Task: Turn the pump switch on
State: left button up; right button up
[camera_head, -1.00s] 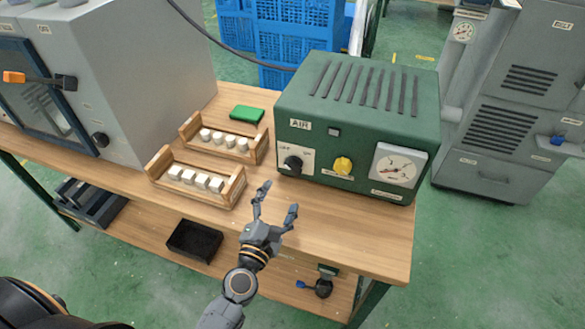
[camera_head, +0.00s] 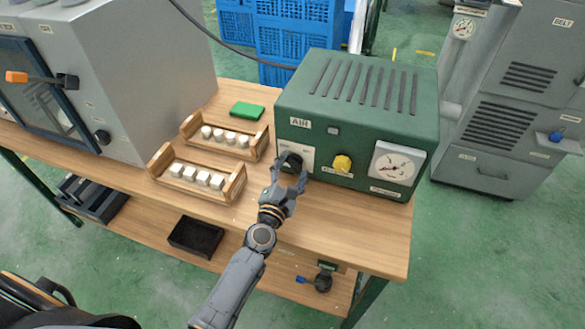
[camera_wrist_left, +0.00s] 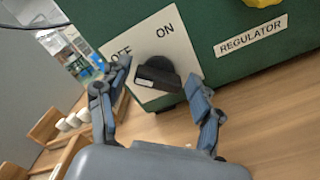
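The green AIR pump box (camera_head: 352,88) stands on the wooden bench. Its black rotary switch (camera_wrist_left: 158,74) sits on a white plate (camera_wrist_left: 150,40) marked OFF and ON. The knob's white mark is at its left end, on the OFF side in the wrist view. My left gripper (camera_head: 289,163) is open in front of the switch. In the left wrist view its fingers (camera_wrist_left: 157,92) are spread on either side of the knob, with visible gaps. In the head view the gripper partly hides the switch. My right gripper is not in view.
A yellow regulator knob (camera_head: 342,163) and a round gauge (camera_head: 397,164) are right of the switch. Two wooden racks (camera_head: 238,186) with white pieces stand to the left. A green block (camera_head: 247,111) lies behind them. The bench front right is clear.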

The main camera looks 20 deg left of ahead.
pick_arm(q)
jog(key=c, duration=0.7)
